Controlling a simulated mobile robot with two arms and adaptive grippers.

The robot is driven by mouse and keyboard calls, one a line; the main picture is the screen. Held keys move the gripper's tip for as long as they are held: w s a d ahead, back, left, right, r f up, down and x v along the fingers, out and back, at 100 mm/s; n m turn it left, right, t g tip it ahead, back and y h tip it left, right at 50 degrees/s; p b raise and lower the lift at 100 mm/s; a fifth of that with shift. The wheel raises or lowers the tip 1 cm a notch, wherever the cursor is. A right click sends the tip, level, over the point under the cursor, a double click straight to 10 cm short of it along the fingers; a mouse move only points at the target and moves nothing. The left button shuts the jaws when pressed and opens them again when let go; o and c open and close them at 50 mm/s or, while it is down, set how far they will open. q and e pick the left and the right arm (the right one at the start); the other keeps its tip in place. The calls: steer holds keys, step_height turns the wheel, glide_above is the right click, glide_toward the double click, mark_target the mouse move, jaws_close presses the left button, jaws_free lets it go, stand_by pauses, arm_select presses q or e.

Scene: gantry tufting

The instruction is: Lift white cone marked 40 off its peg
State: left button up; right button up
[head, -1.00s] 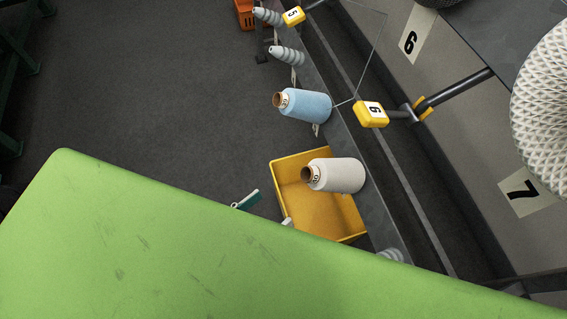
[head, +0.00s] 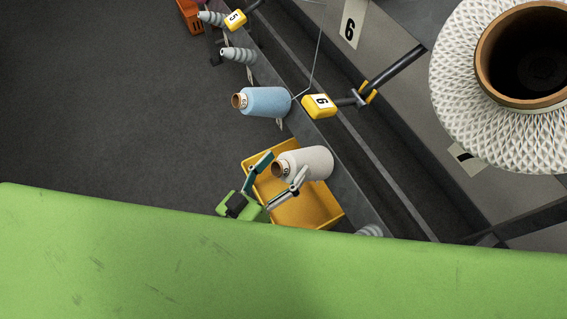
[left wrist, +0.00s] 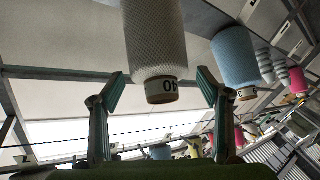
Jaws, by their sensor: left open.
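The white cone (head: 312,160) sits on the grey rail in the head view, its brown core end facing left. In the left wrist view the white cone (left wrist: 155,40) hangs in the upper middle, and its label reads 40. My left gripper (head: 286,163) is open at the cone's core end, one finger to each side. In the left wrist view the open left gripper (left wrist: 160,73) has its fingertips left and right of the label end, with gaps showing. The peg inside the cone is hidden. My right gripper is not in view.
A yellow bin (head: 326,213) lies below the white cone. A blue cone (head: 266,101) sits farther up the rail, near a yellow tag marked 6 (head: 319,106). Bare grey pegs (head: 238,55) stand beyond it. A large white cone (head: 455,120) fills the upper right.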

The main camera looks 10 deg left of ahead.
arm_select(q)
steer(key=shift+w, duration=0.1)
steer(key=c, duration=1.6)
steer(key=shift+s+a+r+p, duration=0.3)
steer(key=shift+r+p, duration=0.15)
steer(key=shift+p, duration=0.2)
steer(key=shift+c, duration=0.2)
